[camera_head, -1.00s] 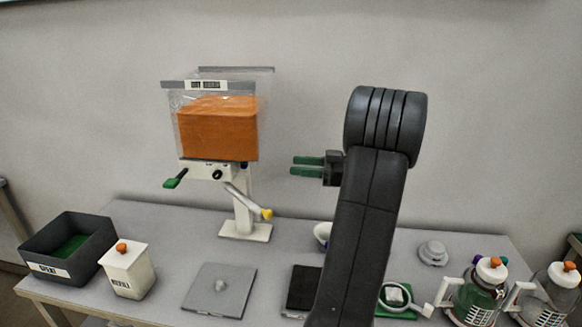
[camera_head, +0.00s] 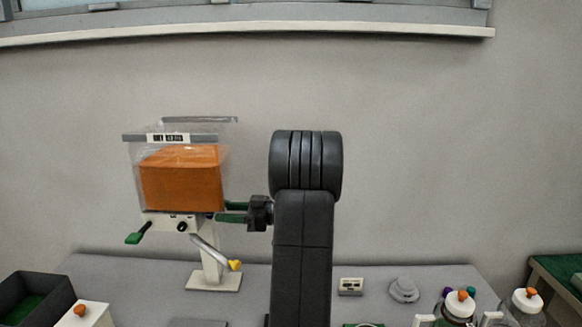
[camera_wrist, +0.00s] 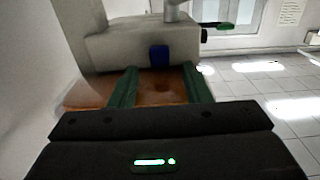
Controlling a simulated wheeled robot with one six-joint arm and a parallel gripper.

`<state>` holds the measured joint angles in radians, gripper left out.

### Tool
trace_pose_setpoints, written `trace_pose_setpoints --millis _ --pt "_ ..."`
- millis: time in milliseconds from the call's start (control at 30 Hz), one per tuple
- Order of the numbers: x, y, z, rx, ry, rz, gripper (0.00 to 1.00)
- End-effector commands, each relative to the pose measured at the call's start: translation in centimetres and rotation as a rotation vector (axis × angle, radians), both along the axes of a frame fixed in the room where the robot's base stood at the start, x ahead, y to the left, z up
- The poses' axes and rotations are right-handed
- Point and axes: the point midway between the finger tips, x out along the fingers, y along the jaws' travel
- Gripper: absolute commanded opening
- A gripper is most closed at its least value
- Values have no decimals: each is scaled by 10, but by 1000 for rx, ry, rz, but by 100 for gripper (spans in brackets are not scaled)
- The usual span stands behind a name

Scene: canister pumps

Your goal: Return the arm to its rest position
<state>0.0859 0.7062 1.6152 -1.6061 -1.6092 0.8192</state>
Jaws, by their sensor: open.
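My gripper (camera_head: 234,212) is at the middle of the head view, pointing left, with its green fingers just right of the dispenser (camera_head: 182,180). The dispenser has a clear hopper with orange contents, a green lever and a yellow-tipped spout, on a white stand. In the wrist view the two green fingers (camera_wrist: 158,88) are apart with nothing held between them. Beyond them the pale dispenser body (camera_wrist: 140,45) with a blue patch fills the upper left. I cannot tell whether the fingers touch the dispenser.
A dark bin (camera_head: 30,296) and a white canister with an orange knob (camera_head: 80,312) stand at the left of the table (camera_head: 110,272). Glass jugs (camera_head: 458,305) and a grey round piece (camera_head: 404,290) are at the right. My arm hides part of the table's middle.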

Motion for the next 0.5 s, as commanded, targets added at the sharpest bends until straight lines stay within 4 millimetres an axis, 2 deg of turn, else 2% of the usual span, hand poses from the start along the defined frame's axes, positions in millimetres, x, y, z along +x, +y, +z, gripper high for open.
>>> trace_pose_setpoints --millis 100,267,500 --pt "0 20 1 0 1 3 44" --pt "1 35 0 0 1 1 44" --pt "1 25 0 0 0 -1 44"
